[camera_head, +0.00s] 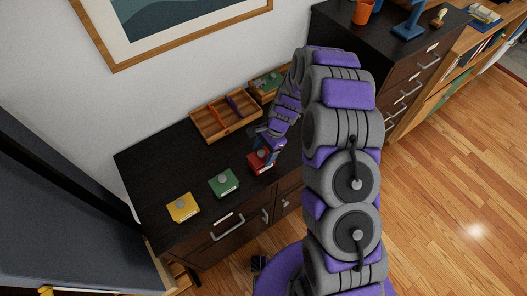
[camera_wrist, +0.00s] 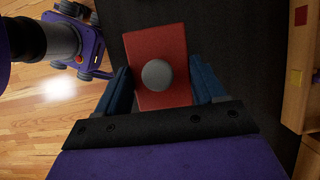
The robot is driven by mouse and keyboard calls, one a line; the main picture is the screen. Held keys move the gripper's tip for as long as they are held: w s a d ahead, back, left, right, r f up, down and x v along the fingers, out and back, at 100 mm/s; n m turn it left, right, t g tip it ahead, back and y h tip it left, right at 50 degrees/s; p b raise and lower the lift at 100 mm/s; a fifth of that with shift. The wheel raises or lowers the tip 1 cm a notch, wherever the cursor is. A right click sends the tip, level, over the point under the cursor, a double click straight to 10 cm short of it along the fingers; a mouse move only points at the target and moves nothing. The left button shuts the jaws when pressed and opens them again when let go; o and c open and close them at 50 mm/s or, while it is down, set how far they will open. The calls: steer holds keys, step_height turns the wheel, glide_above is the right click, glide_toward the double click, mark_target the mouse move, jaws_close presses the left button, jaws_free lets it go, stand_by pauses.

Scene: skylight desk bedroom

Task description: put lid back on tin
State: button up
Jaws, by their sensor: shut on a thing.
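A red tin (camera_head: 259,164) with a pale label stands on the dark dresser, to the right of the green and yellow tins. In the wrist view its red lid (camera_wrist: 152,45) shows from above, with a round grey knob (camera_wrist: 157,74) in the middle. My gripper (camera_head: 264,146) is directly at the red tin's top. In the wrist view the blue fingers of my gripper (camera_wrist: 160,80) flank the red lid and are shut on it by its sides. The lid hides what is under it, so I cannot tell whether it sits flush on the tin.
A green tin (camera_head: 223,183) and a yellow tin (camera_head: 183,207), both with grey knobs, stand to the left on the dresser (camera_head: 150,165). A divided wooden tray (camera_head: 203,125) lies behind. A second wooden box (camera_head: 258,95) stands at the back right. A taller dark chest (camera_head: 385,52) stands beyond.

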steer(key=shift+f, duration=0.75)
steer(key=o, duration=1.1)
steer(key=p+v, duration=0.2)
steer(key=v, duration=1.5)
steer(key=shift+w+d, duration=0.1)
steer(key=shift+d, duration=0.05)
